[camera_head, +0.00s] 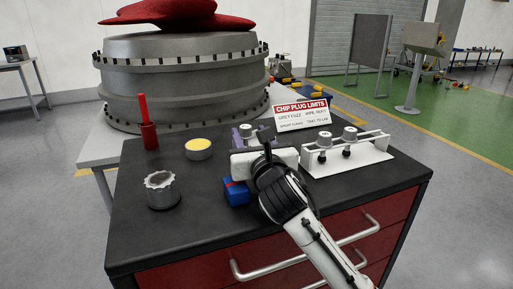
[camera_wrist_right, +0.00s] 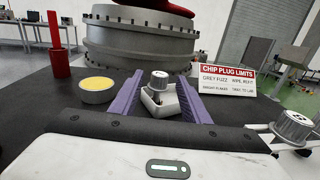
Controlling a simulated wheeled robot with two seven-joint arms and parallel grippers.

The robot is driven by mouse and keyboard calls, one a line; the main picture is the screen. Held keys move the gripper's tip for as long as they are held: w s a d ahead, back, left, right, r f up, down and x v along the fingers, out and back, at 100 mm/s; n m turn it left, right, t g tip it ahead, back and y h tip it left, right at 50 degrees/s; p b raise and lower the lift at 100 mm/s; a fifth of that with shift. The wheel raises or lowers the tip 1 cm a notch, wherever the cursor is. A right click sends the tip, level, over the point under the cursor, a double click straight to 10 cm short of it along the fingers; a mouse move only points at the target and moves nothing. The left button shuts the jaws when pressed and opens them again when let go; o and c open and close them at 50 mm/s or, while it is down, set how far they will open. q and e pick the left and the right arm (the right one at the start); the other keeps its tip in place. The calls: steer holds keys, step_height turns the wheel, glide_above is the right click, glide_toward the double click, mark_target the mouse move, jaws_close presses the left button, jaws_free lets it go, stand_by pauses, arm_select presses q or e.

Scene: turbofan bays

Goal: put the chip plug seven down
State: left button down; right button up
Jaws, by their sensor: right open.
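My right gripper (camera_head: 248,137) is over the middle of the black cart top, its purple fingers pointing to the back. In the right wrist view the open fingers (camera_wrist_right: 160,101) stand to either side of a grey chip plug (camera_wrist_right: 159,79). This plug is at a pale grey block (camera_wrist_right: 163,101); I cannot tell whether it is seated. Its cap also shows in the head view (camera_head: 245,130), its lower part hidden by my gripper. The cap's marking is too small to read. Two other plugs (camera_head: 324,139) stand in a white rack (camera_head: 350,160) at the right. My left gripper is out of view.
A sign of chip plug limits (camera_head: 301,114) stands behind the rack. A yellow-filled round tin (camera_head: 199,148), a red cup with a stick (camera_head: 148,135), a grey notched cup (camera_head: 161,190) and a blue box (camera_head: 236,192) are on the cart. The cart's front left is clear.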

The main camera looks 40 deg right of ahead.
steer(key=v, duration=0.9)
steer(key=shift+s+a, duration=0.1)
steer(key=shift+s, duration=0.2)
steer(key=shift+s, duration=0.1)
